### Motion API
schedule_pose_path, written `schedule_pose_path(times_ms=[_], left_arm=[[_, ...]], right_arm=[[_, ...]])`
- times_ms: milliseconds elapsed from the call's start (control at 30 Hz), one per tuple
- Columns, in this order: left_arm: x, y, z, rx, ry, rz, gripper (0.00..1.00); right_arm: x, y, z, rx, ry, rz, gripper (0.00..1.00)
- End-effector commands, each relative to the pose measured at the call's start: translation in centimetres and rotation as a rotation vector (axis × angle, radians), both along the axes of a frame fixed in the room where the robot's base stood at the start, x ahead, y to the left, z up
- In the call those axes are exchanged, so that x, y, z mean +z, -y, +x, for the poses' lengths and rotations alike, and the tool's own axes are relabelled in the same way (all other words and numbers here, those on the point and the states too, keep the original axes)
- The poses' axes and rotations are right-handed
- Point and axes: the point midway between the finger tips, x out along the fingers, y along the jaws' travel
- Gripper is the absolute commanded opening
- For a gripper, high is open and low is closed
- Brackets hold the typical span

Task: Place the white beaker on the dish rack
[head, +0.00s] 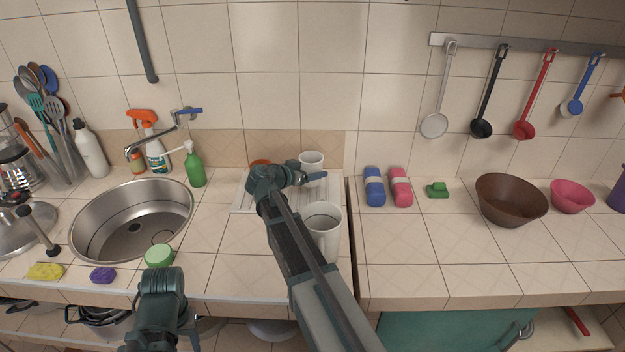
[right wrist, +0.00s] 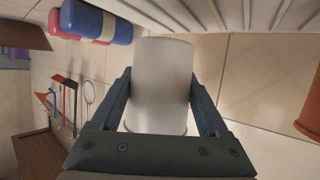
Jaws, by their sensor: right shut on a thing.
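The white beaker (head: 312,158) is at the back right end of the dish rack (head: 240,203) in the head view. My right gripper (head: 314,177) is shut on it, and its fingers hide the lower part there. In the right wrist view the beaker (right wrist: 161,85) sits between the two fingers (right wrist: 160,100), with the ribs of the rack (right wrist: 220,14) beyond it. I cannot tell whether the beaker's base touches the rack.
A larger white mug (head: 323,232) stands beside my right forearm, partly hidden. An orange-brown object (head: 260,162) is behind the rack. Blue (head: 374,187) and pink (head: 400,187) bottles lie to the right. A sink (head: 130,222) and green soap bottle (head: 194,168) are left.

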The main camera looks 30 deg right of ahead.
Motion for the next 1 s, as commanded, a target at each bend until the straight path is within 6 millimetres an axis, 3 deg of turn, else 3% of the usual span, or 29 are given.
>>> schedule_pose_path(times_ms=[67, 300, 733, 767, 867, 1000], left_arm=[[-0.2, 0.0, 0.0, 0.0, 0.0, 0.0, 0.5], [-3.7, 0.0, 0.0, 0.0, 0.0, 0.0, 0.5], [-4.0, 0.0, 0.0, 0.0, 0.0, 0.0, 0.5], [-3.9, 0.0, 0.0, 0.0, 0.0, 0.0, 0.5], [-3.8, 0.0, 0.0, 0.0, 0.0, 0.0, 0.5], [-3.8, 0.0, 0.0, 0.0, 0.0, 0.0, 0.5]], right_arm=[[-0.2, 1.0, 0.7, -0.002, 0.0, 0.0, 0.0], [-3.7, 0.7, 0.4, 0.0, 0.0, 0.0, 0.0], [-4.0, 0.7, 0.4, 0.0, 0.0, 0.0, 0.0], [-3.9, 0.7, 0.4, 0.0, 0.001, 0.0, 0.81], [-3.8, 0.7, 0.4, 0.0, 0.001, 0.0, 0.99], [-3.8, 0.7, 0.4, 0.0, 0.001, 0.0, 1.0]])
